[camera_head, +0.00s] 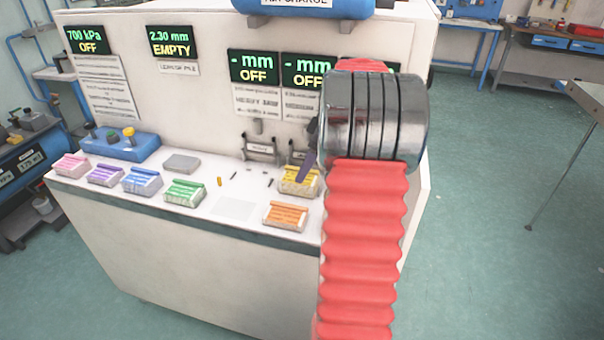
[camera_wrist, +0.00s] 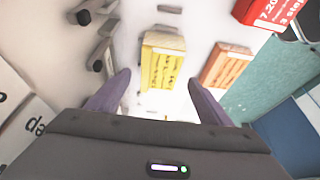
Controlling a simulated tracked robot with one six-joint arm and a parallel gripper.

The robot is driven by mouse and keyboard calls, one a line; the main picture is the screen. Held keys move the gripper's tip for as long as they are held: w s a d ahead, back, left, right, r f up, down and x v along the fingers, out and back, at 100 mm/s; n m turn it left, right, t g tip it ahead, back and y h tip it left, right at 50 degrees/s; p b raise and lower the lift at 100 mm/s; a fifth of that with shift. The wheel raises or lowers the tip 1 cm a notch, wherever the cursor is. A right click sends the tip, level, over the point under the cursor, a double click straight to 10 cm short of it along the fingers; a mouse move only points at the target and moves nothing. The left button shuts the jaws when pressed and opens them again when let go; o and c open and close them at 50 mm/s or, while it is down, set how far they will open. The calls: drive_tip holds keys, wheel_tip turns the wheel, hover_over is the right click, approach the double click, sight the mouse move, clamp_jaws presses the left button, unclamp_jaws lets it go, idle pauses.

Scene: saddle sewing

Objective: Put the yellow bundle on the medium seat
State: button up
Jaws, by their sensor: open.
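The yellow bundle (camera_head: 299,181) lies on the white worktop, below the brackets on the panel; the arm is close beside it. The wrist view shows the yellow bundle (camera_wrist: 161,66) just beyond my fingertips, between their lines. My gripper (camera_wrist: 157,92) is open and empty, one purple finger on each side, apart from the bundle. The likely medium seat (camera_head: 297,157) is a dark bracket under the middle "- mm OFF" display, partly hidden.
An orange bundle (camera_head: 286,215) lies in front of the yellow one. Green (camera_head: 185,192), blue (camera_head: 142,181), purple (camera_head: 105,173) and pink (camera_head: 71,165) bundles line the worktop's left. Another bracket (camera_head: 261,150) stands left of the likely medium seat. Small dark pieces lie between.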

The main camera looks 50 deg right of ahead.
drive_tip(key=v, duration=0.5)
drive_tip(key=shift+r, duration=0.1)
idle(0.6)
drive_tip(key=s+a+r+m+h, duration=0.1)
drive_tip(key=a+r, duration=0.2)
drive_tip(key=a, duration=1)
drive_tip(key=a+r+m, duration=0.1)
drive_tip(key=a+r, duration=0.2)
drive_tip(key=a, duration=1)
drive_tip(key=s+a+f+m+t+h, duration=0.1)
drive_tip(key=s+a+f+m, duration=0.2)
drive_tip(key=s+a, duration=1)
drive_tip(key=a+f, duration=0.1)
drive_tip(key=a, duration=0.2)
drive_tip(key=shift+s+a+t, duration=0.2)
drive_tip(key=shift+a+t, duration=0.1)
drive_tip(key=shift+a, duration=0.05)
drive_tip(key=shift+f, duration=0.1)
drive_tip(key=shift+c, duration=0.5)
